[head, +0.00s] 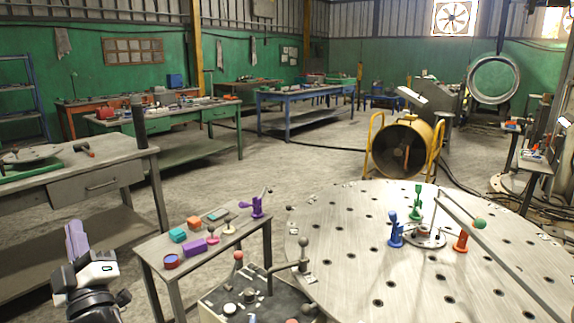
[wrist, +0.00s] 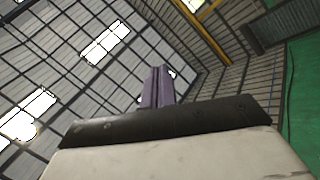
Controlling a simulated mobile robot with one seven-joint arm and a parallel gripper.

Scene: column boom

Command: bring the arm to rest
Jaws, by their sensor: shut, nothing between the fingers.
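My gripper (head: 76,240) is at the lower left of the head view, with its purple fingers pointing up. The fingers are together with nothing between them. In the wrist view my gripper (wrist: 157,86) points up toward the roof and its skylights, and its fingers touch nothing. In the head view it stands apart from the small side table and from the grey workbench behind it.
A small table (head: 154,256) with several coloured pieces stands right of my gripper. A grey workbench (head: 100,172) is behind it. A control box with levers (head: 247,300) and a large round perforated plate (head: 350,245) are farther right. Open concrete floor lies beyond.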

